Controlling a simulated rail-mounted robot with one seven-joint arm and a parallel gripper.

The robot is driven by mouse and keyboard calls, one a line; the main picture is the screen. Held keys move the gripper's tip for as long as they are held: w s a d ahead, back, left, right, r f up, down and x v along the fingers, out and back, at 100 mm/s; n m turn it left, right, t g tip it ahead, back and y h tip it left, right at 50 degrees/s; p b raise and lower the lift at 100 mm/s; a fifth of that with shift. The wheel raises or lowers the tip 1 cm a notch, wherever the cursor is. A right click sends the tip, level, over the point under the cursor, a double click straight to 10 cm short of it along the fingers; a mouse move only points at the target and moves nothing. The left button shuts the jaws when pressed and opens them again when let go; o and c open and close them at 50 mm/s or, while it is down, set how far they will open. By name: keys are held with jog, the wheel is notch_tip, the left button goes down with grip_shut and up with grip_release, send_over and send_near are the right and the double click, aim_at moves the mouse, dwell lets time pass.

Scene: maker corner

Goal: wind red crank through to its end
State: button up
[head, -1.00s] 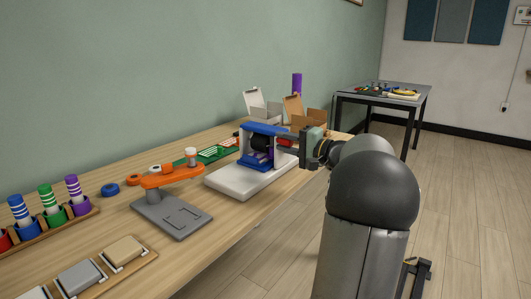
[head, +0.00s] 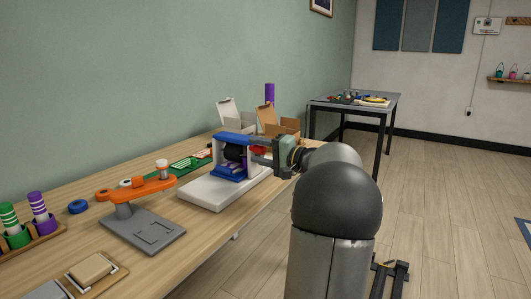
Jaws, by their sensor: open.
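The crank device has a white base (head: 200,194), a blue and white frame (head: 236,138) and a dark drum (head: 234,152) inside. The red crank (head: 258,149) shows as a small red patch on the device's right side, partly hidden by my gripper. My gripper (head: 261,159) is at the crank with its fingers pointing left toward the device. It is open; whether its fingers touch the crank or stand around it cannot be told at this size.
An orange-armed grey stand (head: 155,232) is left of the device, with marker holders (head: 40,228) and a wooden tray (head: 118,268) nearer. Open boxes (head: 236,117) stand behind the device. A dark table (head: 350,107) is beyond. Floor at right is mostly clear.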

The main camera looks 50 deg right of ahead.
jog(key=p+v, duration=0.3)
jog(key=v, duration=1.4)
jog(key=shift+s, duration=0.2)
